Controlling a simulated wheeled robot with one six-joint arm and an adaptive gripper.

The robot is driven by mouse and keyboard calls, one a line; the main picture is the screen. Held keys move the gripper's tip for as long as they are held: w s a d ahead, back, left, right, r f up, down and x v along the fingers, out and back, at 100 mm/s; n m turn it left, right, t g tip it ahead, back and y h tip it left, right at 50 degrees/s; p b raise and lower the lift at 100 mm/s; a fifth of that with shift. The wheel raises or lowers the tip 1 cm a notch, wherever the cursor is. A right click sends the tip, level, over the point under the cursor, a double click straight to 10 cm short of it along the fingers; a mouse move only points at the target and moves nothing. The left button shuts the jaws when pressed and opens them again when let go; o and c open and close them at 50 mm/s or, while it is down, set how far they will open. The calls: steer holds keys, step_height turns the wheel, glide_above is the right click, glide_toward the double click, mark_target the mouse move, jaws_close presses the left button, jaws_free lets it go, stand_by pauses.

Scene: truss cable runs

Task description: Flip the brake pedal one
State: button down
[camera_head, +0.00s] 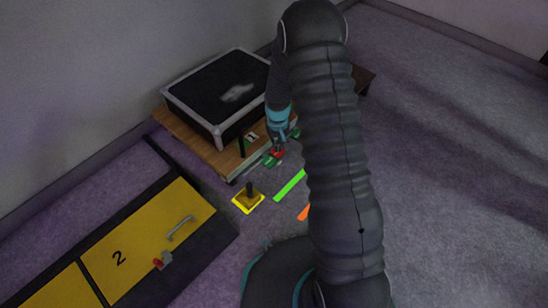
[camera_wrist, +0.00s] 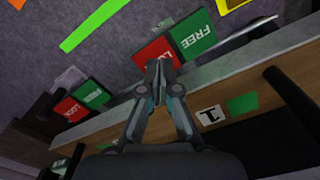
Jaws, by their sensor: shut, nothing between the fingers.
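A two-coloured red and green pedal (camera_wrist: 193,40) shows in the wrist view by the table edge, its green half reading FREE. A white label with a 1 (camera_wrist: 209,115) lies on the other side of the pale edge bar, so this looks like pedal one. My gripper (camera_wrist: 164,64) is shut and empty, its fingertips overlapping the red half; I cannot tell if they touch it. In the head view my gripper (camera_head: 279,147) is just above the red and green pedal (camera_head: 275,156), partly hidden by my arm.
A second red and green pedal (camera_wrist: 81,102) shows at left in the wrist view. A black case (camera_head: 222,90) stands on a low wooden table (camera_head: 190,134). A yellow-based post (camera_head: 248,198) and yellow panel marked 2 (camera_head: 135,243) are nearby. Carpet at right is clear.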

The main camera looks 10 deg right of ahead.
steer(key=shift+f, duration=1.05)
stand_by(0.5)
steer(key=shift+r, duration=0.1)
steer(key=shift+r+p, duration=1.85)
steer(key=shift+r, duration=1.6)
steer(key=s+r+t+p, duration=0.2)
steer(key=s+r, duration=0.8)
steer(key=r, duration=0.4)
steer(key=s+r+t+p, duration=0.1)
steer(key=s+r+p, duration=0.1)
steer(key=s+r, duration=0.8)
steer(key=s+r+m+t+p, duration=0.1)
steer(key=s+r+t+p, duration=0.1)
steer(key=s+r, duration=0.8)
step_height(320, 180, up, 10)
steer(key=shift+s+f+t, duration=0.2)
steer(key=shift+s+t, duration=0.1)
